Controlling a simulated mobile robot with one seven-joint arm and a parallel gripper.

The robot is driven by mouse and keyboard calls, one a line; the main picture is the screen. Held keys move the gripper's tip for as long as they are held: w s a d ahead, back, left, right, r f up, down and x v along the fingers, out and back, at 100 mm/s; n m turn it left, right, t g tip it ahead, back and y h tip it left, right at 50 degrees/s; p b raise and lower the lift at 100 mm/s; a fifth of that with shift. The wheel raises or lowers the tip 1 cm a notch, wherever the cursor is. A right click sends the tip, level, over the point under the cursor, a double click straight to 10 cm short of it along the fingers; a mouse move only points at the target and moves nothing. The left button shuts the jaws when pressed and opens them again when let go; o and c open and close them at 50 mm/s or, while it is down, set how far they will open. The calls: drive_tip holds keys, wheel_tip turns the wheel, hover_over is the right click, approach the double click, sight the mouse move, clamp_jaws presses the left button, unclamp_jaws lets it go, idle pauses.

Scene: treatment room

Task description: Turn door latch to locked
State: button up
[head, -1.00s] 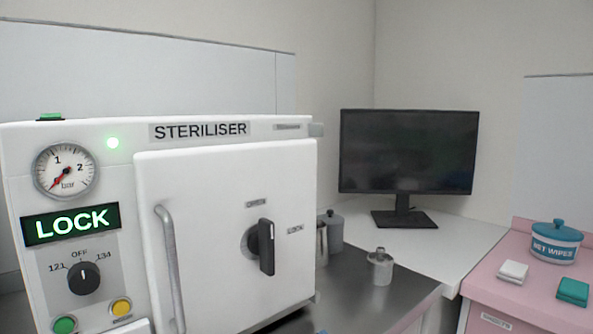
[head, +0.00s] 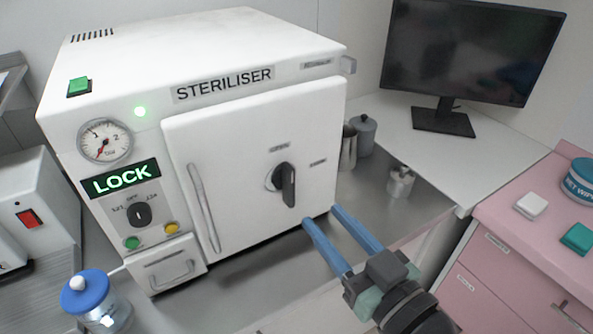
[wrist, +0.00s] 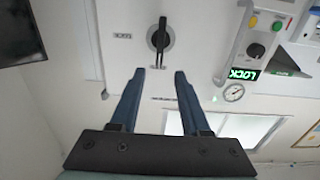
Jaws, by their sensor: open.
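The door latch (head: 288,185) is a black lever on a round base on the white steriliser door (head: 235,150). Its lever stands upright, in line with the "OPEN" label (head: 279,148) above it; the "LOCK" label (head: 318,162) is to its right. My gripper (head: 322,215) is open and empty, its blue fingers below and right of the latch in the head view. The wrist view, turned upside down, shows the latch (wrist: 160,40) ahead, lined up with the gap between the fingertips (wrist: 159,72). I see no contact; the exact distance is unclear.
The steriliser's display (head: 122,178) reads "LOCK", with a green light above. A door handle (head: 204,208) stands left of the latch. Metal canisters (head: 363,135), a small metal pot (head: 401,183) and a monitor (head: 470,50) are to the right. The space before the door is free.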

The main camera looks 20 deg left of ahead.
sight(292, 181)
drive_tip(key=p+x, duration=0.2)
drive_tip(key=x, duration=0.8)
drive_tip(key=shift+w+a, duration=0.1)
drive_tip(key=shift+w, duration=0.05)
clamp_jaws()
